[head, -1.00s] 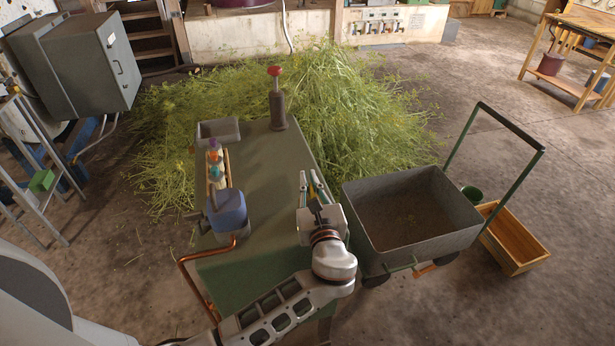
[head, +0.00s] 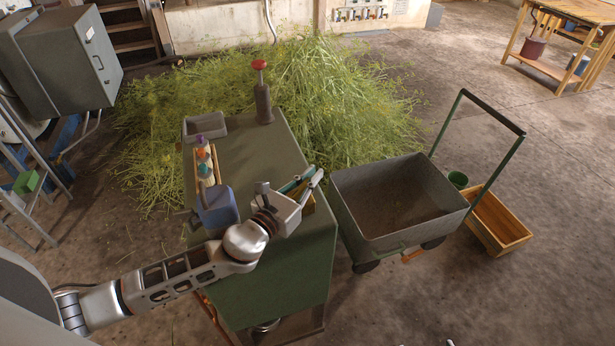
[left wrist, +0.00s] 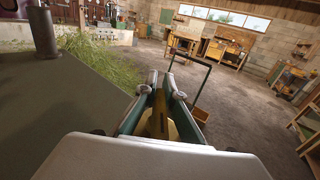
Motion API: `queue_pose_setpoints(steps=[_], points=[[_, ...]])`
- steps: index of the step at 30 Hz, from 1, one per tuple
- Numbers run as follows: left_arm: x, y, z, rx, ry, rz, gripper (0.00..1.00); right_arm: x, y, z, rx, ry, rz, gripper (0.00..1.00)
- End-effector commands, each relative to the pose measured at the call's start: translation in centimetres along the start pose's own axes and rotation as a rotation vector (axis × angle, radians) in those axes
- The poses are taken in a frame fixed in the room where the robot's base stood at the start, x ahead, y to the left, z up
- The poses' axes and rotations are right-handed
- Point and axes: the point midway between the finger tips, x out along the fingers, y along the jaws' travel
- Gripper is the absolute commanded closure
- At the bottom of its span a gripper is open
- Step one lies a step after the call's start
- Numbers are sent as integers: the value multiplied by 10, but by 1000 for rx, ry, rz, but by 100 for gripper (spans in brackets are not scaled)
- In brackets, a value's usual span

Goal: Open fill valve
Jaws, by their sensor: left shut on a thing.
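My left gripper (head: 308,183) is over the near right corner of the green workbench (head: 250,160), its fingers pointing away toward the cart side. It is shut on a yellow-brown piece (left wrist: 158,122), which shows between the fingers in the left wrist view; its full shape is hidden. A yellowish edge also shows under the fingers in the head view. I cannot pick out a fill valve in either view. My right gripper is not in view.
A red-topped post (head: 263,95), a grey tray (head: 204,125), a bottle rack (head: 206,165) and a blue container (head: 217,208) stand on the bench. A grey cart (head: 345,215) and wooden crate (head: 515,238) are right. Cut herbs (head: 350,100) lie behind. Floor at lower right is clear.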

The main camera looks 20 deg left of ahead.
Motion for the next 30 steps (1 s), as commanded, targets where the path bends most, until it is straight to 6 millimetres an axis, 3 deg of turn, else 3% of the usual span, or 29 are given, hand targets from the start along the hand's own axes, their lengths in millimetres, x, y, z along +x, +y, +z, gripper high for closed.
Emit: queue_pose_setpoints(steps=[10, 25, 27, 28, 30], points=[[0, -7, 1, 0, -4, -129, 100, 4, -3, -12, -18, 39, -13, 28], [0, -8, 2, -1, -5, -148, 100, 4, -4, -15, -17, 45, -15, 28], [1, -8, 3, -1, -5, -148, 79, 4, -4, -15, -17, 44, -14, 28], [0, -8, 2, -1, -5, -148, 74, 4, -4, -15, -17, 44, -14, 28], [0, -8, 2, -1, -4, -147, 74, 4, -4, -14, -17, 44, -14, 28]])
